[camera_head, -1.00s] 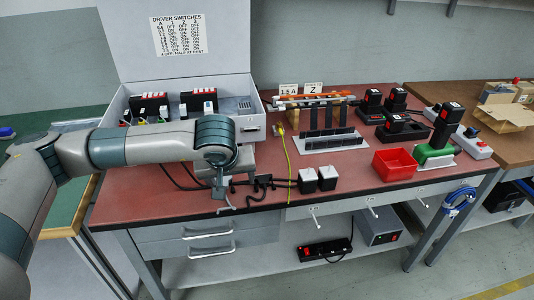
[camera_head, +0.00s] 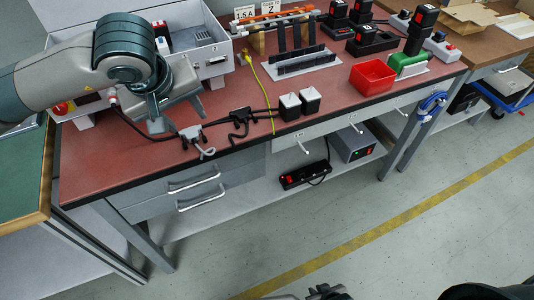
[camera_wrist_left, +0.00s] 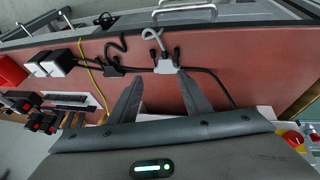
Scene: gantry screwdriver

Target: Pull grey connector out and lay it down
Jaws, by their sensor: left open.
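A small grey connector (camera_head: 191,132) with a curled grey cord lies near the front edge of the red tabletop. Black cables run to both sides of it. It also shows in the left wrist view (camera_wrist_left: 166,66), just beyond my fingertips. A similar black connector (camera_head: 240,115) lies to its right, with a black curled cord. My left gripper (camera_head: 178,112) is open and empty, with its fingers low over the table behind the grey connector. In the wrist view the fingers (camera_wrist_left: 160,78) point at the connector from either side, apart from it. My right gripper is not clearly visible.
Two white-topped black blocks (camera_head: 300,103) stand to the right on the cable line. A yellow cable (camera_head: 260,83) crosses the table. A red bin (camera_head: 372,77) stands farther right. A grey open case (camera_head: 220,52) is behind. Bare tabletop (camera_head: 95,165) lies at the left front.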

